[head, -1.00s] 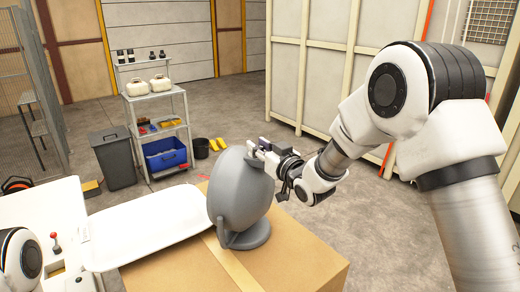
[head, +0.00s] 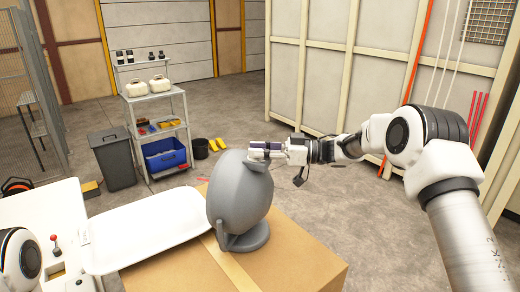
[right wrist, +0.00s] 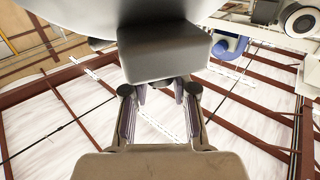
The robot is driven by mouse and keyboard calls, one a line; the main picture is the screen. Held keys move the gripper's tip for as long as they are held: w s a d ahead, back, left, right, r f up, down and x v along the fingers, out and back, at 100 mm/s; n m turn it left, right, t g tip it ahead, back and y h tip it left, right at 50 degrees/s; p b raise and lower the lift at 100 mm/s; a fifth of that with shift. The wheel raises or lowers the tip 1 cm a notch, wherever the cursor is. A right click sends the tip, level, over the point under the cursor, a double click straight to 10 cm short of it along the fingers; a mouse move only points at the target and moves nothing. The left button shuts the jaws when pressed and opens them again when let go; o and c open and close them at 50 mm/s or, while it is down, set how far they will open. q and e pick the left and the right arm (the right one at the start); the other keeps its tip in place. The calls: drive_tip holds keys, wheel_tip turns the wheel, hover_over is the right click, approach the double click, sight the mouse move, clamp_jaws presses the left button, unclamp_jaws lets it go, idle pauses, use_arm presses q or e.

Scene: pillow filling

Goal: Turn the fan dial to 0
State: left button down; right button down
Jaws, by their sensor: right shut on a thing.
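The grey fan (head: 232,195) stands on a cardboard box, its round head facing left on a short stand. My right gripper (head: 262,151) reaches in from the right at the top back of the fan head and touches the grey housing there. In the right wrist view the fingers (right wrist: 160,92) lie under the fan's grey rear block (right wrist: 160,62). They are shut on the fan dial, which the fingers and block hide; its setting cannot be read. My left gripper is out of view; only part of my left arm shows at the lower left.
The cardboard box (head: 300,262) has bare top around the fan. A long white tray-like piece (head: 150,228) lies left of it, beside a white machine with a red-knobbed lever (head: 54,243). A shelf cart (head: 158,115) and a dark bin (head: 113,160) stand farther back.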

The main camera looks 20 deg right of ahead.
drive_tip(key=shift+a+f+n+g+y, duration=0.1)
drive_tip(key=shift+n+g+y, duration=0.15)
drive_tip(key=shift+n+g, duration=0.55)
drive_tip(key=shift+d+f+n+g+y, duration=0.15)
drive_tip(key=shift+n+g, duration=0.3)
drive_tip(key=shift+g, duration=0.7)
drive_tip(key=shift+a+f+n+g+y, duration=0.15)
drive_tip(key=shift+n+g+y, duration=0.15)
drive_tip(key=shift+n+g, duration=0.5)
drive_tip(key=shift+g, duration=0.45)
drive_tip(key=c, duration=1)
unclamp_jaws()
drive_tip(key=shift+o, duration=0.5)
drive_tip(key=shift+a+r, duration=0.1)
drive_tip(key=shift+a, duration=0.05)
drive_tip(key=shift+w+a+r, duration=0.1)
drive_tip(key=shift+a, duration=0.05)
wheel_tip(320, 180, up, 10)
drive_tip(key=shift+f, duration=0.1)
